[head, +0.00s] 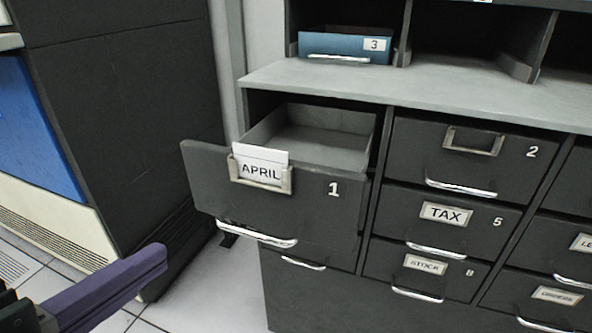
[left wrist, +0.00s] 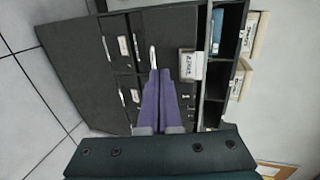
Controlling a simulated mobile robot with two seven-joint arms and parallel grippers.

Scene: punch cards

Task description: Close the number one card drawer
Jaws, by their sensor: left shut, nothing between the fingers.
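The number one drawer (head: 322,215) is pulled partly out of the cabinet in the head view, and its grey inside looks empty. Its dark front carries a white "1", a metal label frame and a bar handle (head: 257,234) below. A white APRIL card (head: 262,164) stands in the label frame and sticks up above it. My left gripper (head: 160,257) is shut and empty, in front of the drawer to the lower left of its handle. In the left wrist view the purple fingers (left wrist: 159,74) point toward the handle (left wrist: 153,57), and the card (left wrist: 191,66) shows beside them. I cannot tell whether they touch.
The drawers around it, such as number 2 (head: 470,155), TAX 5 (head: 447,215) and STOCK 8 (head: 428,266), are closed. A blue drawer 3 (head: 345,48) sits on the shelf above. A large dark cabinet (head: 130,110) stands at left. Tiled floor lies between.

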